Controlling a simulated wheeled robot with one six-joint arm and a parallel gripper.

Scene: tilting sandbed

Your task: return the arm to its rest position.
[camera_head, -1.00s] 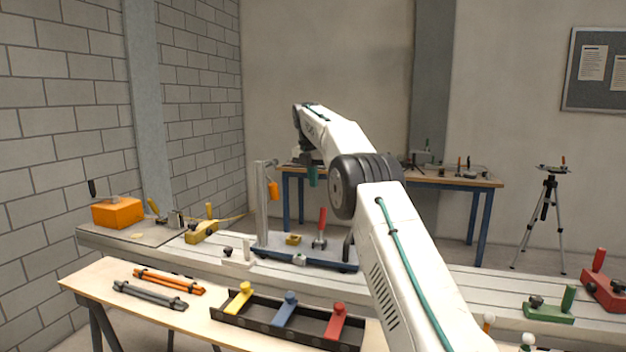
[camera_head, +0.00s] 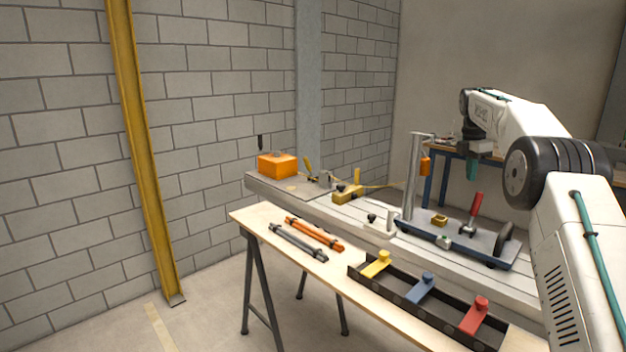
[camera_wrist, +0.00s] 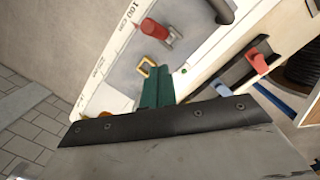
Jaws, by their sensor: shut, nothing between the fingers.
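My arm reaches out from the right side of the head view over the sandbed. My gripper (camera_head: 471,168) hangs at its far end, its teal fingers pointing down above the tilting bed (camera_head: 400,232). In the wrist view the green fingers (camera_wrist: 157,87) are together with nothing between them. A grey post (camera_head: 412,175) with an orange hanging piece (camera_head: 424,166) stands left of my gripper.
A wooden trestle table (camera_head: 262,220) in front holds orange bars (camera_head: 314,234), grey bars (camera_head: 298,242) and a dark tray (camera_head: 410,299) with yellow, blue and red handled pieces. An orange box (camera_head: 278,164) sits at the bench's left end. Floor at left is clear.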

